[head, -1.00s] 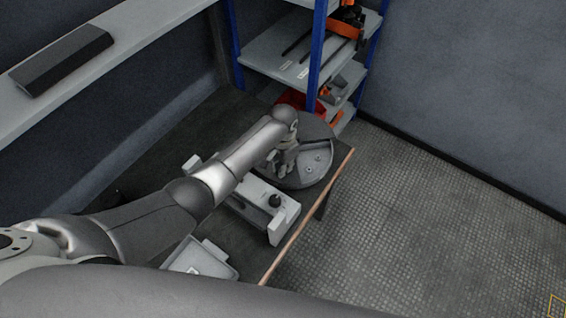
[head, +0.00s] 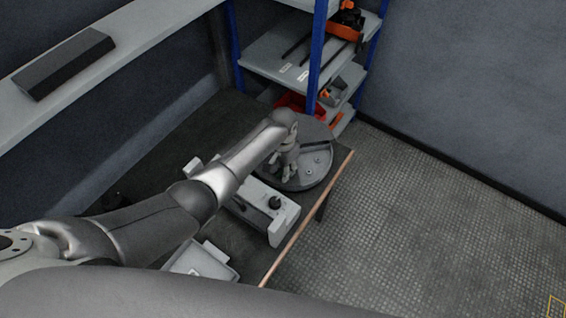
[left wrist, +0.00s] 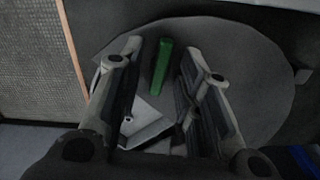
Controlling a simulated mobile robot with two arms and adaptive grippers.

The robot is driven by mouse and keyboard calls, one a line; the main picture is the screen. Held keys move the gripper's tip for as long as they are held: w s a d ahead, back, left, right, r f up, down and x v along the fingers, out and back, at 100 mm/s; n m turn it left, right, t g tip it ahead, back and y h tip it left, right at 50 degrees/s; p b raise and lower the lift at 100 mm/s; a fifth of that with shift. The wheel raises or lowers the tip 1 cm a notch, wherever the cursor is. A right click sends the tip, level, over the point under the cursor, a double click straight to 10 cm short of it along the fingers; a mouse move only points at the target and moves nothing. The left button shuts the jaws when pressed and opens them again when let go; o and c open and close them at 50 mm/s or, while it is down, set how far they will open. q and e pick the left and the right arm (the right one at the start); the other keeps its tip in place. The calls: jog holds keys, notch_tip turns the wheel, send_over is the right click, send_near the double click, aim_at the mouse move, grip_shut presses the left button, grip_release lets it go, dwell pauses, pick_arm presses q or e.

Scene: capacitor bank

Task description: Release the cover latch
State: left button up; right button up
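A green bar (left wrist: 162,66), which may be the cover latch, shows in the left wrist view on a round dark grey disc (left wrist: 255,75). My left gripper (left wrist: 163,60) is open, with one finger on each side of the bar and gaps between. I cannot tell how far the fingertips are above it. A light grey angular part (left wrist: 145,124) lies below the bar between the fingers. In the head view my left gripper (head: 286,170) points down over the round disc (head: 312,181), and the green bar is hidden there. My right gripper is not in view.
A grey-white box with a black knob (head: 265,209) stands beside the disc on the dark table (head: 150,160). A grey tray (head: 202,262) lies nearer. A blue-post shelf (head: 290,55) with a red bin (head: 293,102) stands behind. The floor to the right is clear.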

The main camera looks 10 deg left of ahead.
pick_arm(q)
notch_tip(320, 180, up, 12)
dwell(0.5)
jog(key=shift+f, duration=0.1)
